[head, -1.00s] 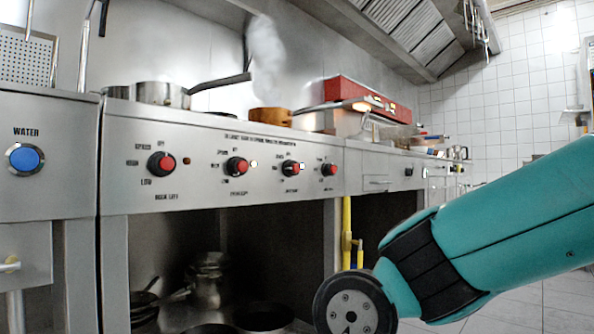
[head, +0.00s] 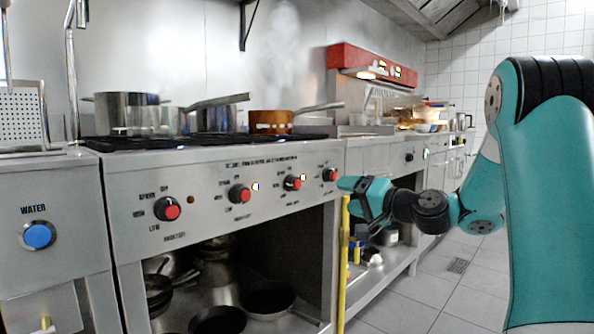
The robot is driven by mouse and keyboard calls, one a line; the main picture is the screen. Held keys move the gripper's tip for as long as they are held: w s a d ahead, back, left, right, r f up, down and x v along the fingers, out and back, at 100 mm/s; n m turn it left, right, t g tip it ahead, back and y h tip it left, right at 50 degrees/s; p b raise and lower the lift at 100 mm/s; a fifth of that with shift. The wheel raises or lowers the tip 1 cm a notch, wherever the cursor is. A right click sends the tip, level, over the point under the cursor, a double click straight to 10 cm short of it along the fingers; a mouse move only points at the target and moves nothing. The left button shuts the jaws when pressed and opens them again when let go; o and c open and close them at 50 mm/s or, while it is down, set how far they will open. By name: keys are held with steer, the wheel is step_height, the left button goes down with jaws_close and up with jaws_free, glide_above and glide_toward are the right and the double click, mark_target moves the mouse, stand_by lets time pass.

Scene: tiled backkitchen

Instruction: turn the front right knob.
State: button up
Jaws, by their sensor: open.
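The stove's steel front panel (head: 215,205) carries a row of red and black knobs. From left to right they are the first knob (head: 167,208), the second knob (head: 239,194), the third knob (head: 292,183) and the rightmost knob (head: 329,174). The small labels are too blurred to tell which one is the front right. Small lights glow beside the second and third knobs. My arm reaches in from the right, its teal wrist close to the rightmost knob in the picture. My gripper (head: 373,229) shows small and dark below the wrist, open, with nothing seen between its fingers.
A copper pan (head: 272,121) and steel pots (head: 127,112) stand on the stove top. A yellow pipe (head: 344,260) runs down the stove's right side. Pans (head: 267,298) lie on the shelf below. A blue water button (head: 38,236) is at left. Tiled floor (head: 420,300) is free at right.

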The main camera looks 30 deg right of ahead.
mark_target(299, 185)
steer(key=b+x, duration=0.2)
steer(key=x, duration=1.5)
steer(key=shift+w+a, duration=0.1)
steer(key=c, duration=0.9)
steer(key=shift+f+n+b, duration=0.15)
steer(key=shift+n+b, duration=0.15)
steer(key=n+b, duration=0.2)
steer(key=shift+f+n, duration=0.1)
steer(key=shift+n, duration=0.3)
steer(key=n+b, duration=0.2)
steer(key=shift+n, duration=0.4)
steer(key=n+b, duration=0.3)
steer(key=n, duration=0.2)
steer(key=shift+n+b, duration=0.3)
steer(key=shift+b, duration=0.1)
